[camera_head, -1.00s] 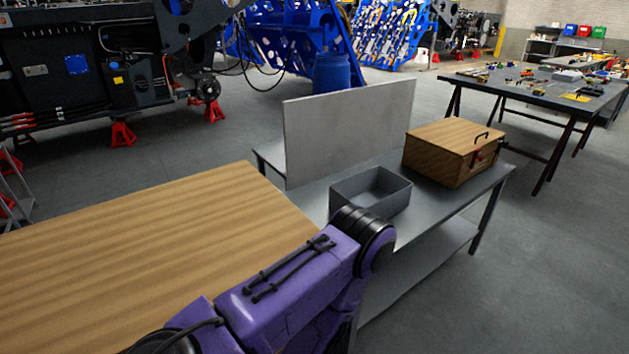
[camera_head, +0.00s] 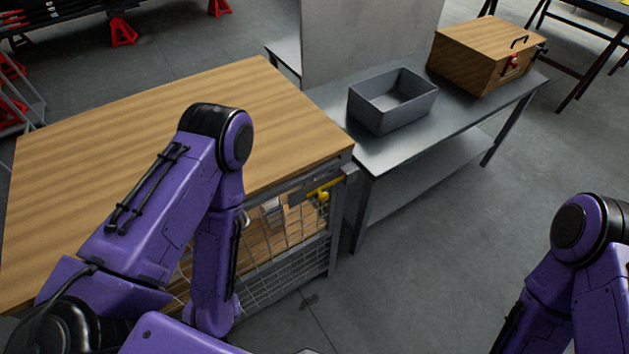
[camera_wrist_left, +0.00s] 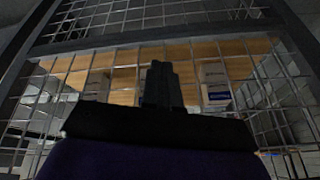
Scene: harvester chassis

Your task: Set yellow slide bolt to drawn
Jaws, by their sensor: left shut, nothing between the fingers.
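The yellow slide bolt (camera_head: 325,188) is on a dark plate at the upper right corner of the mesh door (camera_head: 268,262), below the wooden tabletop. Its bar lies near the grey corner post, and a yellow knob hangs below it. I cannot tell whether the bar reaches into a keeper. My left arm stands left of the bolt, in front of the door; its gripper is hidden in the head view. In the left wrist view my left gripper (camera_wrist_left: 160,82) is shut and empty, in front of the mesh. The bolt is not visible there. My right gripper is out of view.
The wooden bench top (camera_head: 120,110) overhangs the mesh door. Small boxes, including a white-and-blue one (camera_wrist_left: 215,83), sit behind the mesh. A metal table (camera_head: 440,125) with a grey bin (camera_head: 392,108) and wooden box (camera_head: 460,58) stands to the right. The floor in front is open.

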